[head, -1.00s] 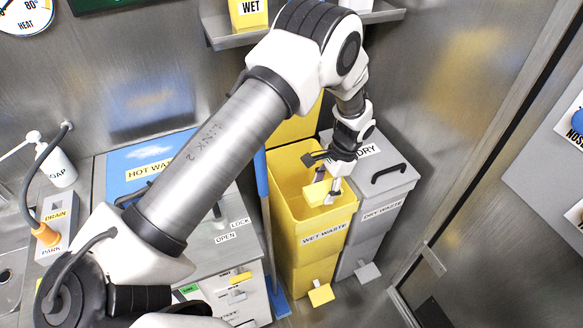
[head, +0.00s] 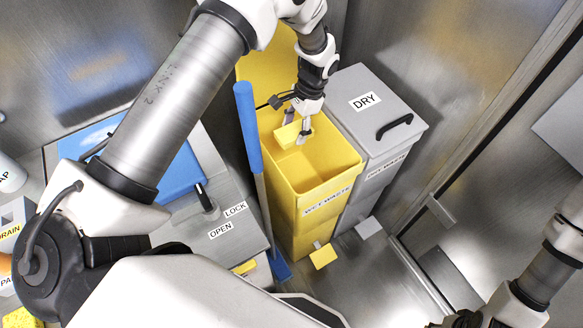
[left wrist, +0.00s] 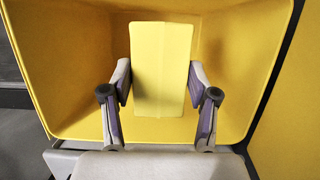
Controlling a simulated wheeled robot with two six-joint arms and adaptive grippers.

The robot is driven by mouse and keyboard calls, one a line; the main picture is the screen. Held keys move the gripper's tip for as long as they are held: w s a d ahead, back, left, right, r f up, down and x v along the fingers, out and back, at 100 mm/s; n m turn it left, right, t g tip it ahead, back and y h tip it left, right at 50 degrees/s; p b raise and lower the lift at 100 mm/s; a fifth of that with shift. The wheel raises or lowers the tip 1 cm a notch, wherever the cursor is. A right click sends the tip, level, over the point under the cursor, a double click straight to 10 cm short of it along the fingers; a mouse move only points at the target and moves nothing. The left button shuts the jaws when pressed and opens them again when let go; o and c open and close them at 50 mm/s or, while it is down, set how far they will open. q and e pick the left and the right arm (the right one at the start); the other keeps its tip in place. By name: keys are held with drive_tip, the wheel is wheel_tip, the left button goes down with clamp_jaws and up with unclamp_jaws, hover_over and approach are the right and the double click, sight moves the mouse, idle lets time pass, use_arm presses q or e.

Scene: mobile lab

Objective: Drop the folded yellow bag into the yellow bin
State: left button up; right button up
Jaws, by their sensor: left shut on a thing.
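The folded yellow bag (head: 288,134) is a small flat yellow block inside the mouth of the open yellow bin (head: 322,180), labelled WET WASTE. My left gripper (head: 299,131) reaches down from above and is shut on the bag. In the left wrist view, the bag (left wrist: 162,65) stands between my two fingers, with the bin's yellow walls (left wrist: 55,85) around it.
A grey bin (head: 373,100) with a closed lid marked DRY stands right beside the yellow bin. A blue-handled pole (head: 247,125) stands close on its left. A grey cabinet (head: 222,225) with OPEN and LOCK labels is further left.

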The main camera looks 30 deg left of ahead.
use_arm(q)
drive_tip(key=shift+s+d+r, duration=0.1)
drive_tip(key=shift+d+r, duration=0.05)
drive_tip(key=o, duration=1.1)
drive_tip(key=v, duration=1.2)
